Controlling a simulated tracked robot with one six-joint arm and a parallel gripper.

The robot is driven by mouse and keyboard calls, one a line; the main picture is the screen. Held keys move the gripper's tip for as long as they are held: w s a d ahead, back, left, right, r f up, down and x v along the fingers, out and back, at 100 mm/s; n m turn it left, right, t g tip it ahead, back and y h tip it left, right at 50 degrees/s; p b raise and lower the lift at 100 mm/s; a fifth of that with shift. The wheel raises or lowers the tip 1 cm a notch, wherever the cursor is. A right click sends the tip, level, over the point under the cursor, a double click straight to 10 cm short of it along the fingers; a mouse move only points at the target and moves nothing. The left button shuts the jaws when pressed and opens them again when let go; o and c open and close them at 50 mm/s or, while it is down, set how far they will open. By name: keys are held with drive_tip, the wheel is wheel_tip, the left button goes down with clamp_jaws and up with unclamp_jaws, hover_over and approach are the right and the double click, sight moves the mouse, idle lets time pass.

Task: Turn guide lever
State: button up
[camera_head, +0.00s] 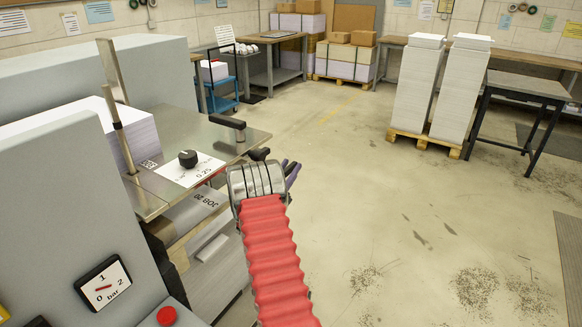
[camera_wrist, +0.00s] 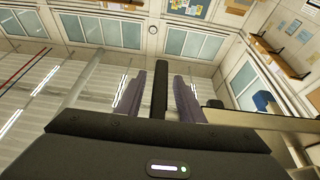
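A black lever handle (camera_head: 227,121) sits at the far right corner of the steel table (camera_head: 222,136) of the machine. A black round knob (camera_head: 188,158) on a white "0.25" plate is nearer. My gripper (camera_head: 291,172) is just right of the table edge, partly hidden behind its own wrist, and looks apart from the lever. In the wrist view its two purple-grey fingers (camera_wrist: 159,98) stand apart. A dark upright bar (camera_wrist: 160,90) shows between them without visible contact; I cannot tell whether it is the lever.
A grey machine body (camera_head: 60,210) with a pressure gauge (camera_head: 103,284) and red button (camera_head: 166,316) stands at left. A tall paper stack (camera_head: 125,130) is on the table. A blue cart (camera_head: 220,95) is beyond. The floor (camera_head: 400,220) at right is clear.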

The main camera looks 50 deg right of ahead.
drive_tip(key=shift+x, duration=0.75)
drive_tip(key=shift+c, duration=0.3)
clamp_jaws()
